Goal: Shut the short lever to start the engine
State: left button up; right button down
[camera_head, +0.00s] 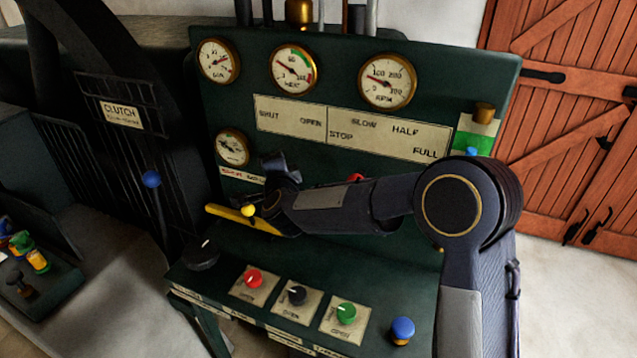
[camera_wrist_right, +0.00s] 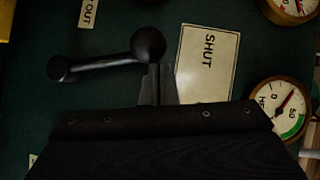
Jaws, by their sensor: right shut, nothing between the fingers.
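A short black lever with a round ball knob (camera_wrist_right: 148,46) shows in the right wrist view against the dark green panel. It lies nearly level, with its smaller end at the left. A label reading SHUT (camera_wrist_right: 207,65) is just right of the knob. My right gripper (camera_wrist_right: 157,84) is shut and empty, its fingertips right at the knob's lower edge; I cannot tell whether they touch it. In the head view my right gripper (camera_head: 280,165) is at the panel's left part, below the SHUT/OPEN plate (camera_head: 290,117), and my arm hides much there. My left gripper is out of view.
A yellow bar (camera_head: 232,217) with a yellow knob is just below my right gripper. Red (camera_head: 253,278), black (camera_head: 297,295), green (camera_head: 346,313) and blue (camera_head: 402,330) knobs sit on the ledge. A blue-knobbed lever (camera_head: 152,180) stands left. Several gauges top the panel.

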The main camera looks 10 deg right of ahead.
jog(key=shift+w+a, duration=0.35)
jog(key=shift+a, duration=0.2)
jog(key=shift+w+a, duration=0.3)
jog(key=shift+a, duration=0.25)
